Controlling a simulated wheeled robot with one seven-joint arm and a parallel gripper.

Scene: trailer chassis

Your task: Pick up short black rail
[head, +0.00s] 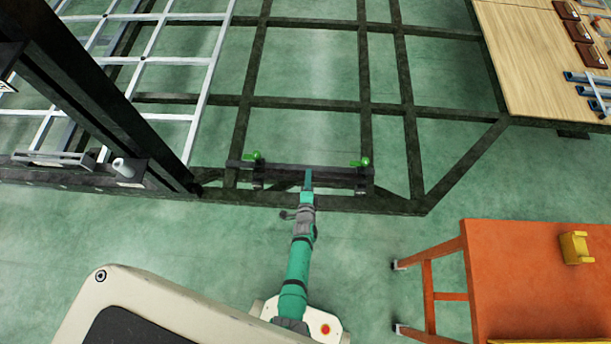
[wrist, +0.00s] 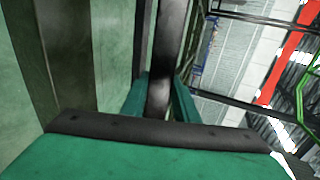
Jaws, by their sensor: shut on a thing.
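The short black rail (head: 268,167) lies across the near end of the dark trailer chassis in the head view, with a green clamp (head: 253,157) near its left end and another green clamp (head: 362,162) near its right end. My gripper (head: 308,178) reaches the rail near its middle. In the wrist view, the two green fingers of my gripper (wrist: 160,105) stand on either side of the dark rail (wrist: 170,50) and are shut on it. The rail's ends are outside the wrist view. I cannot tell whether the rail touches the chassis beam.
The dark chassis frame (head: 305,103) spreads behind the rail. A tall black post (head: 95,85) and white lattice (head: 175,62) stand at left. An orange table (head: 535,280) with a yellow block (head: 575,247) is at right. A wooden table (head: 535,55) holds parts. Green floor is open between.

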